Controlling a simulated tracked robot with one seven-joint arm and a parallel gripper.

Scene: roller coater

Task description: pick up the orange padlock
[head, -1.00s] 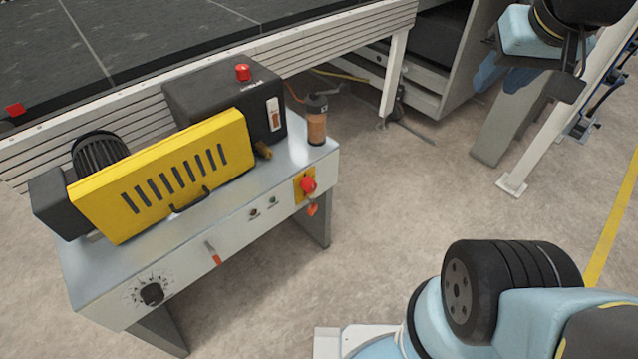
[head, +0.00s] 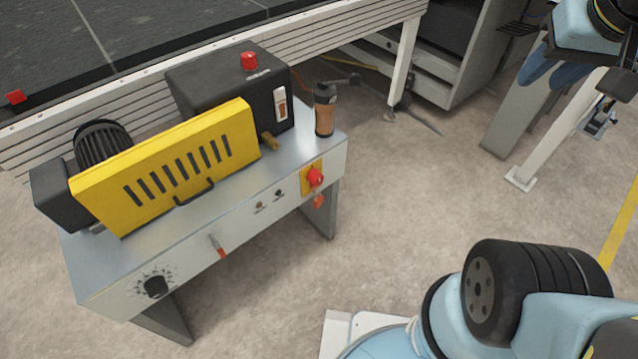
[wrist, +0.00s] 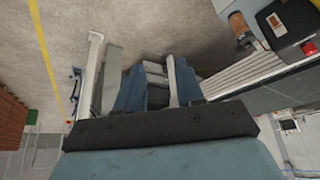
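The orange padlock (head: 318,201) is small and hangs just below the red rotary switch (head: 315,177) on the yellow plate, at the right end of the machine's front panel. My gripper (head: 540,68) is at the upper right of the head view, well away from the padlock. In the wrist view my gripper (wrist: 159,92) has its two blue fingers spread apart with nothing held between them.
The steel machine table (head: 95,262) carries a yellow slotted guard (head: 165,175), a black box (head: 215,90) and an orange-and-black bottle (head: 325,112). A conveyor (head: 215,62) runs behind. A white post (head: 560,125) stands near my gripper. Floor between machine and arm is clear.

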